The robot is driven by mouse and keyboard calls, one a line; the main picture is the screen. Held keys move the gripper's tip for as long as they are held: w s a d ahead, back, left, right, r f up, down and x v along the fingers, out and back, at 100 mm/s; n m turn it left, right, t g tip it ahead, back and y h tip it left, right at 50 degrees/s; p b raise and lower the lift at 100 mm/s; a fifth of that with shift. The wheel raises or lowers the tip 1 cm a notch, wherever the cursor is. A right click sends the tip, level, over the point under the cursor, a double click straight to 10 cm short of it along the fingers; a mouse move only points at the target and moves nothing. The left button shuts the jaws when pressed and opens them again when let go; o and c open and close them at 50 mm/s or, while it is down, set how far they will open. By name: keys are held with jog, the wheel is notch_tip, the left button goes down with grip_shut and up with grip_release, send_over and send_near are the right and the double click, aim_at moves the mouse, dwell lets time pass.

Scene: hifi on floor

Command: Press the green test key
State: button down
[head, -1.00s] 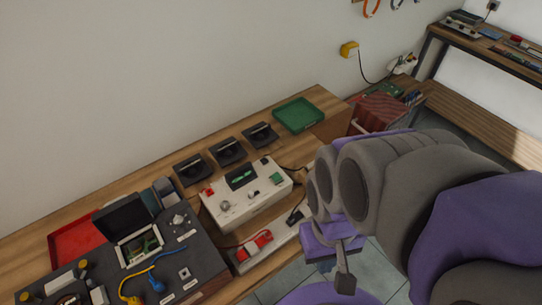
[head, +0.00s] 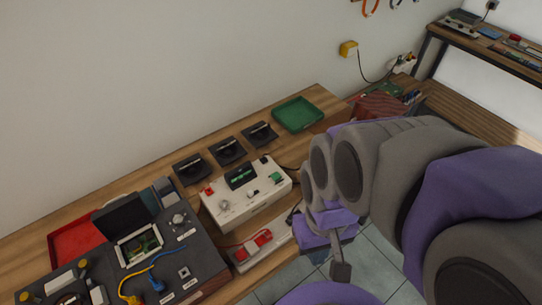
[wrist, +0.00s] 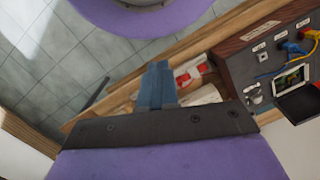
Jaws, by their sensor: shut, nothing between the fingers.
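The green test key (head: 276,177) is a small green block on the right part of the white test box (head: 248,203). The box stands on the bench and also carries a dark display, a knob and a red key. My gripper (head: 341,272) hangs to the right of and below the box in the head view, over the floor beside the bench and apart from the key. In the wrist view its blue-grey fingers (wrist: 155,84) are together and empty. The green key does not show in the wrist view.
Red plugs (head: 254,243) lie on a white strip in front of the box. A dark console (head: 165,258) with cables stands at left. Three black stands (head: 228,151) and a green tray (head: 298,114) are behind. Tiled floor is clear below my arm.

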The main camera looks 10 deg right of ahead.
jog(key=w+a+f+n+y, duration=0.1)
jog(key=w+a+n+y, duration=0.35)
jog(key=w, duration=0.95)
jog(key=m+t+y, duration=0.2)
jog(key=t, duration=0.3)
send_over(277, 175)
notch_tip(277, 175, down, 18)
jog(key=shift+d+f, duration=0.1)
jog(key=shift+f, duration=0.1)
jog(key=shift+s, duration=0.1)
notch_tip(277, 175, down, 8)
jog(key=b, duration=0.2)
jog(key=shift+r+b, duration=0.25)
jog(key=shift+b, duration=0.15)
jog(key=shift+f+b, duration=0.65)
